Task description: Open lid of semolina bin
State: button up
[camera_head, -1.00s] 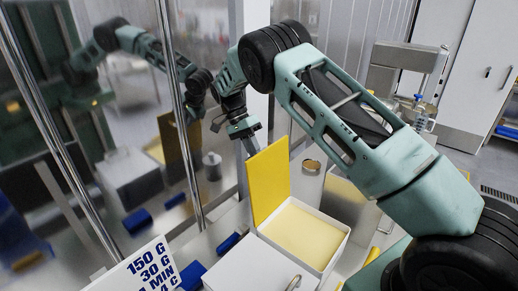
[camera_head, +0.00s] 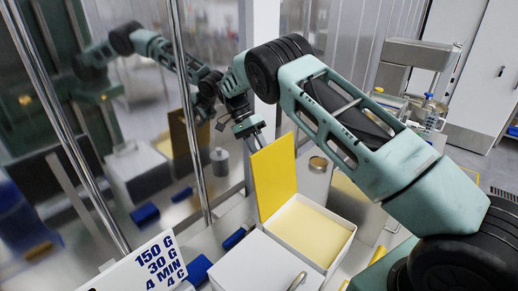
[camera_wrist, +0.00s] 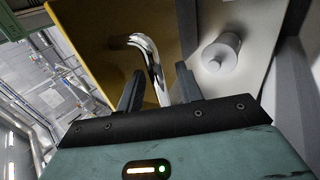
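The semolina bin is a white box (camera_head: 338,250) with pale yellow contents in the head view. Its yellow lid (camera_head: 273,178) stands upright at the bin's left edge, so the bin is open. My gripper (camera_head: 259,142) is at the upper edge of the lid, on its far left side. In the wrist view the lid's inner or outer face (camera_wrist: 95,50) shows brownish yellow, with a curved silver handle (camera_wrist: 150,62) on it. My gripper (camera_wrist: 158,88) has its two dark fingers apart, with the handle passing between them and gaps beside it. The fingertips are partly hidden in the head view.
A closed white bin (camera_head: 250,265) with a silver handle stands in front. A printed sign (camera_head: 150,268) and blue objects (camera_head: 198,268) are at the lower left. A round metal canister (camera_head: 317,165) stands behind the open bin. A reflective panel with metal posts (camera_head: 190,110) is at left.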

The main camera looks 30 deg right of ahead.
jog(key=shift+w+r, duration=0.1)
jog(key=shift+r, duration=0.05)
notch_tip(320, 180, up, 10)
jog(key=b, duration=0.5)
jog(key=shift+s, duration=0.2)
